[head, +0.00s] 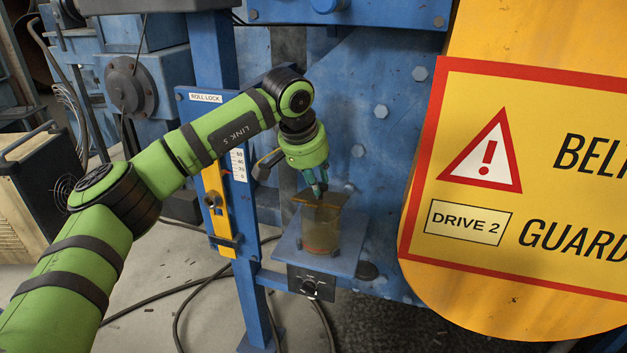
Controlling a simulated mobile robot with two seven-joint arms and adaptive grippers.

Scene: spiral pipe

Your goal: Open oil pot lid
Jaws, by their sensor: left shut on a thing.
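The oil pot (320,236) is a see-through brownish vessel. It stands upright on a small blue shelf (345,263) fixed to the blue machine. Its flat brown lid (333,201) lies across the top of the pot; I cannot tell whether there is a gap under it. My left gripper (317,192) points down from above the pot, its dark fingertips shut on the lid near its middle. The fingers hide part of the lid. My right gripper is not in view.
A large yellow belt guard (470,290) with a red border stands close on the right. A blue post with a yellow lever plate (216,205) is left of the pot. A black knob box (312,285) sits below the shelf. Cables (190,290) lie on the floor.

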